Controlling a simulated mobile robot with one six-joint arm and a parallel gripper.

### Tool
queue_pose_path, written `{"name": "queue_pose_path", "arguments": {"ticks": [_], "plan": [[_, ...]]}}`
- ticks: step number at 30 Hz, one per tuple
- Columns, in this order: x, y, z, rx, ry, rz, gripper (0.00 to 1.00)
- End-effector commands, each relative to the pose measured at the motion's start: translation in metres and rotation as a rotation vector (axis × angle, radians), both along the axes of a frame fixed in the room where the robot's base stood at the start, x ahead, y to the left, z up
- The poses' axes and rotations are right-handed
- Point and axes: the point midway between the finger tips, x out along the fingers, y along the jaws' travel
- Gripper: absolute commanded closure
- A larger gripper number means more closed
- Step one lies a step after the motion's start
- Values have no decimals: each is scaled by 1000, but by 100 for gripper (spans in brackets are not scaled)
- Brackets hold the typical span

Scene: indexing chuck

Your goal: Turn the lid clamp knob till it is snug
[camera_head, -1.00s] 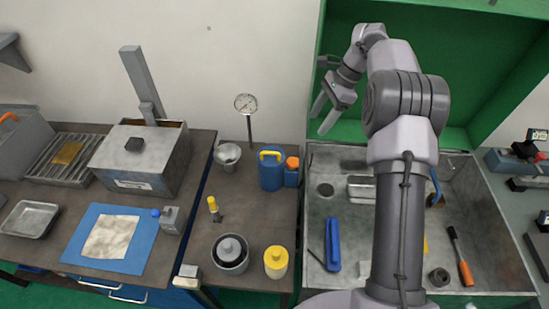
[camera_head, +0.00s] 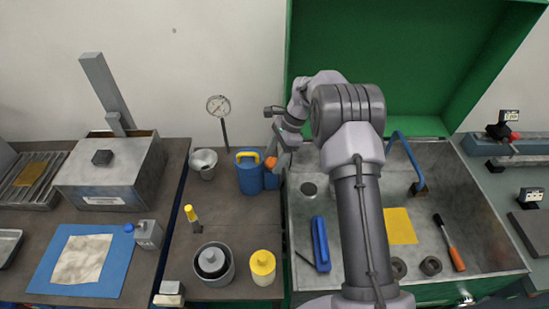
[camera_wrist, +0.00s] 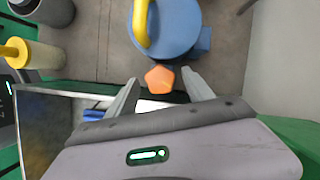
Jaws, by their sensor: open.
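An orange, faceted, knob-like part (camera_wrist: 160,79) sits beside the blue can (camera_wrist: 166,28) with a yellow handle. In the wrist view it shows between my gripper's fingertips (camera_wrist: 161,76), which stand open with room on both sides. In the head view my gripper (camera_head: 281,153) is just right of the blue can (camera_head: 250,176), partly over a smaller blue body (camera_head: 271,181). I cannot tell whether the fingers touch the orange part. Which part is the lid clamp knob is not clear.
A dial gauge on a stand (camera_head: 219,106) and a metal funnel cup (camera_head: 203,162) are left of the can. A yellow-topped jar (camera_head: 263,266) and grey pot (camera_head: 213,264) stand nearer. The open green chest (camera_head: 390,65) holds a blue tool (camera_head: 320,243) and orange-handled screwdriver (camera_head: 455,257).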

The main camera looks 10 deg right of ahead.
Motion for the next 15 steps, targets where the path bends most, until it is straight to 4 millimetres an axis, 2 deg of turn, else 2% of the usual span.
{"name": "queue_pose_path", "arguments": {"ticks": [1,2,9,10,15], "plan": [[0,0,0,0,0,0,43],[0,0,0,0,0,0,49],[0,0,0,0,0,0,96],[0,0,0,0,0,0,100],[0,0,0,-1,-1,-11,100]]}}
